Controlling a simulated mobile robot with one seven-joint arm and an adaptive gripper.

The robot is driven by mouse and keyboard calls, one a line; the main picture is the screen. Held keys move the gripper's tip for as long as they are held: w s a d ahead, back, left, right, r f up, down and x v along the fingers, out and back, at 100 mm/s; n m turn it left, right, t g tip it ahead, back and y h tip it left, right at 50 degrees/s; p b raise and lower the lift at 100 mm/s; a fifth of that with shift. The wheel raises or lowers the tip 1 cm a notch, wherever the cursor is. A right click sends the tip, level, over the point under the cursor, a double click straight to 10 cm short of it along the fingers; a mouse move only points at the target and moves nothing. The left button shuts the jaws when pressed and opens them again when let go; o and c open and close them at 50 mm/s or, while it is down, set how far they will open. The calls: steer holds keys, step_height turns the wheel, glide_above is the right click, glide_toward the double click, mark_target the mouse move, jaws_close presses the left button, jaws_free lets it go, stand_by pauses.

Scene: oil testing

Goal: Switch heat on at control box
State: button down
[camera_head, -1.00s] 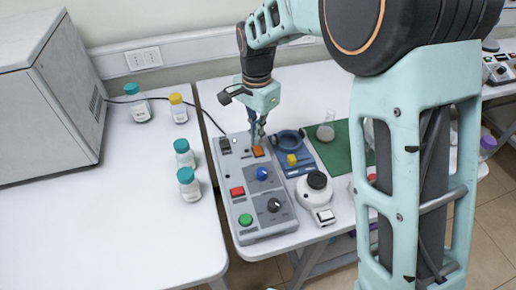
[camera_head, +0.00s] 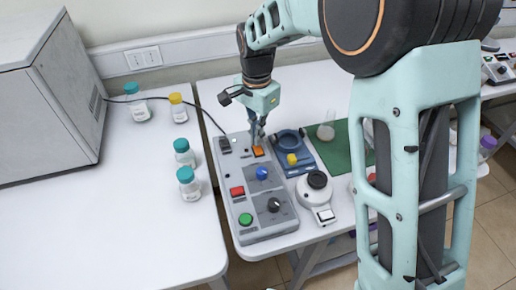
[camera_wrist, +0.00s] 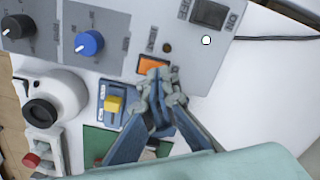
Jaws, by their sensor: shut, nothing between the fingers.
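The grey control box (camera_head: 255,220) stands on the right-hand table. It carries an orange button (camera_head: 258,152), a blue knob (camera_head: 262,173), a black knob (camera_head: 274,205), a red button (camera_head: 237,191), a green button (camera_head: 245,219) and a black ON/OFF rocker (camera_head: 225,145). My gripper (camera_head: 255,143) is shut and empty, pointing down at the orange button. In the wrist view the fingertips (camera_wrist: 158,77) overlap the lower edge of the orange button (camera_wrist: 152,65); I cannot tell whether they touch it. A white indicator (camera_wrist: 206,40) shows near the rocker (camera_wrist: 209,13). A dark round lamp sits above the button.
A blue device with a yellow knob (camera_head: 292,159), a white round device with a black top (camera_head: 317,183) and a flask (camera_head: 326,131) on a green mat (camera_head: 342,143) stand right of the box. Several capped bottles stand on the left table. A cable runs behind the box.

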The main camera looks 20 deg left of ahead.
steer(key=shift+f+b, duration=0.6)
steer(key=shift+f, duration=0.35)
stand_by(0.3)
steer(key=shift+r, duration=0.1)
steer(key=shift+r+p, duration=2.55)
steer(key=shift+r, duration=0.9)
